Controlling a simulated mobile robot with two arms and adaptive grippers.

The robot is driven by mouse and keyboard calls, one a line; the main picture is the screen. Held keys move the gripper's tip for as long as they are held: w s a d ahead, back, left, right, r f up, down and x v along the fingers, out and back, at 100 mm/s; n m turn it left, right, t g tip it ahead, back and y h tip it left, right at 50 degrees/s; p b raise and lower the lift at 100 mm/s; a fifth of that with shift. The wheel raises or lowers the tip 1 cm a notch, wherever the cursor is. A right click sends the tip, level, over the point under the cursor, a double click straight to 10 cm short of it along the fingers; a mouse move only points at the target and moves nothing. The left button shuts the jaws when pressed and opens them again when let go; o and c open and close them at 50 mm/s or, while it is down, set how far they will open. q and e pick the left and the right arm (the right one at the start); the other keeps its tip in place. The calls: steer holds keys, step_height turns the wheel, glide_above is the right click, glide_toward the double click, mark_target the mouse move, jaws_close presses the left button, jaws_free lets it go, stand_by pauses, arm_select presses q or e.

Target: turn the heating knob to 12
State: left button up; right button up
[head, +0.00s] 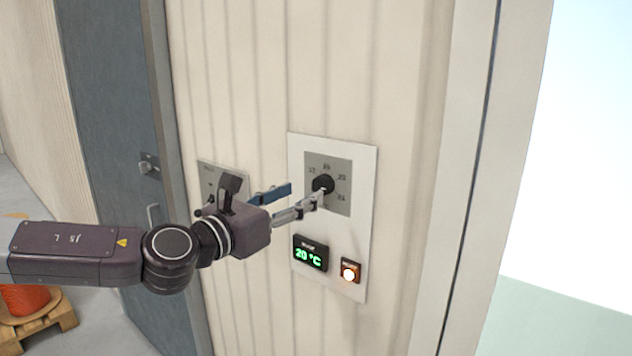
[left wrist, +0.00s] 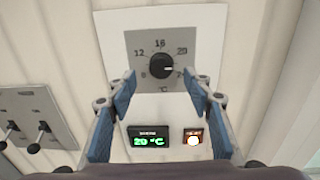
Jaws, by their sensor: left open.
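The heating knob (head: 323,184) is a round black dial on a grey scale plate, set in a white wall panel (head: 362,165). In the left wrist view the knob (left wrist: 162,66) has a light pointer mark facing right, about between 20 and the last number on the scale; 12 is at its upper left. A green display (head: 310,254) below reads 20 °C. My left gripper (head: 305,192) is open in front of the panel. In the left wrist view its blue fingertips (left wrist: 160,76) lie either side of the knob's lower part, apart from it. My right gripper is not in view.
A lit button (head: 350,271) sits beside the display. A second plate with small levers (left wrist: 40,125) is left of the panel, partly behind my left gripper in the head view. A grey-blue door (head: 115,120) is further left. An orange reel (head: 25,299) stands on a pallet at lower left.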

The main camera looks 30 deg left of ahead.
mark_target(319, 186)
arm_select(q)
steer(key=w, duration=0.1)
steer(key=w+p, duration=0.1)
steer(key=w, duration=0.1)
steer(key=shift+w+d+p, duration=0.25)
steer(key=shift+p, duration=0.05)
steer(key=shift+w+f, duration=0.15)
steer(key=shift+w, duration=1.15)
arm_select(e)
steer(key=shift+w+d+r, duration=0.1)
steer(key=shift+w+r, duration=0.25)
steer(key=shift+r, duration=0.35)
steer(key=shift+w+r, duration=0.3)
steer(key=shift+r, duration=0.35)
arm_select(q)
steer(key=shift+c, duration=0.7)
steer(key=c, duration=1)
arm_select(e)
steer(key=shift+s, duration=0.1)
